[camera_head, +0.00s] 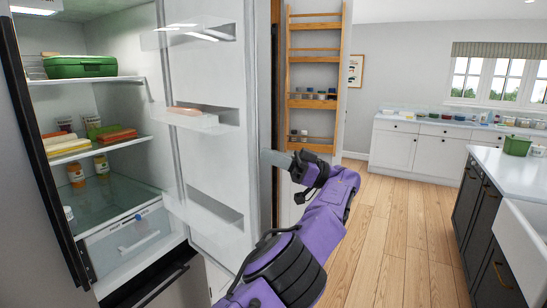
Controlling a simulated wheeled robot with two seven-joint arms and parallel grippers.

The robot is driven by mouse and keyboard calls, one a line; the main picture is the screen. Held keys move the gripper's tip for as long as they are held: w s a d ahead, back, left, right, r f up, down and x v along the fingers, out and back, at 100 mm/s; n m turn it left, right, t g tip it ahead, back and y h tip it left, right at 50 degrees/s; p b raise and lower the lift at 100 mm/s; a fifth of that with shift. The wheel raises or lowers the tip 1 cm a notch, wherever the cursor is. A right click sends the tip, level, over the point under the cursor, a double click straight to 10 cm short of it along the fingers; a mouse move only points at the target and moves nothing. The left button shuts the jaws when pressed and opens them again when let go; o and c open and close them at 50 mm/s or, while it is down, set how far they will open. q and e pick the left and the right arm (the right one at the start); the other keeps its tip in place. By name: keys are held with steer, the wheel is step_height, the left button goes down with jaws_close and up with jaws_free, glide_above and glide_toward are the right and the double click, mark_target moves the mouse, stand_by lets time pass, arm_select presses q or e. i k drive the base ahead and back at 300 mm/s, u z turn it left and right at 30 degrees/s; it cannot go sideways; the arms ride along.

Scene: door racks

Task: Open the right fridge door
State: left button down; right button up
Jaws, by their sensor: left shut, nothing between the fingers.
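The right fridge door (211,95) stands wide open, its white inner side with several shelf bins facing me. The fridge interior (115,195) shows to its left. My left gripper (274,159) is shut and empty, at the free edge of the door, with its fingers pointing left across the inner face. I cannot tell whether the fingers touch the door. My purple left arm rises from the bottom middle, to the right of the door's lower part. My right gripper is not in view.
Inside the fridge are a green box (81,67), food packs and jars on glass shelves, and a clear drawer (125,235). A wooden rack (314,82) stands behind the door. A dark island (487,210) is at right. Wooden floor (395,235) lies clear between.

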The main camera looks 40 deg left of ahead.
mark_target(217, 53)
steer(key=k, duration=0.85)
